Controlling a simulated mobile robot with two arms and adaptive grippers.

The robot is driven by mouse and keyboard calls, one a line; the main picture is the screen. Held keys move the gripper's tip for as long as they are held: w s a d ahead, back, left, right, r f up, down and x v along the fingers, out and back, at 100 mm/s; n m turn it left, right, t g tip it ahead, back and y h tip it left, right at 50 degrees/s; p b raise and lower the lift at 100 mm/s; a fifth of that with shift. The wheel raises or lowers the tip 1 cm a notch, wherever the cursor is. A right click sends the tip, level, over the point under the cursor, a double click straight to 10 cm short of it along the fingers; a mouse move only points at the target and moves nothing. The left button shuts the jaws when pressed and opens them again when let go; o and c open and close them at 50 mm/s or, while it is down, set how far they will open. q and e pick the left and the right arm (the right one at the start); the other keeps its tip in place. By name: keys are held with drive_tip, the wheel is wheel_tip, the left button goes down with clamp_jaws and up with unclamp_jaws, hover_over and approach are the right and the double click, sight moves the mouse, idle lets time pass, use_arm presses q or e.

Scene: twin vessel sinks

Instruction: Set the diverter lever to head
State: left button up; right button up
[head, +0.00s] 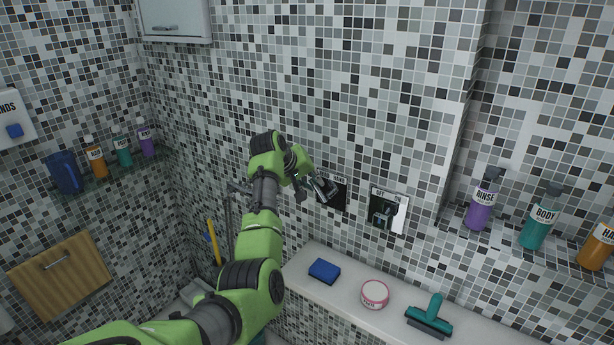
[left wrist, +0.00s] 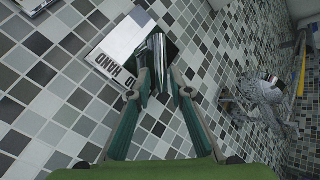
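The diverter plate (left wrist: 118,52) is a white and black wall plate, with the word HAND readable in the left wrist view. Its chrome diverter lever (left wrist: 159,58) stands out from the dark part of the plate. My left gripper (left wrist: 162,78) has its two fingertips drawn close in, one on each side of the lever, with little gap showing. In the head view my left gripper (head: 322,188) is at the wall in front of the plate (head: 339,192) and hides most of it and the lever. My right gripper is not in view.
A second wall plate (head: 388,210), marked OFF and ON, sits just right. Below, a ledge (head: 340,294) holds a blue sponge (head: 324,270), a pink-rimmed jar (head: 374,294) and a teal squeegee (head: 430,316). Bottles (head: 482,200) stand on a shelf at right. A yellow pole (head: 213,242) leans at left.

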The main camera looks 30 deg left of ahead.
use_arm(q)
drive_tip(key=v, duration=1)
drive_tip(key=shift+d, duration=0.2)
drive_tip(key=shift+r, duration=0.15)
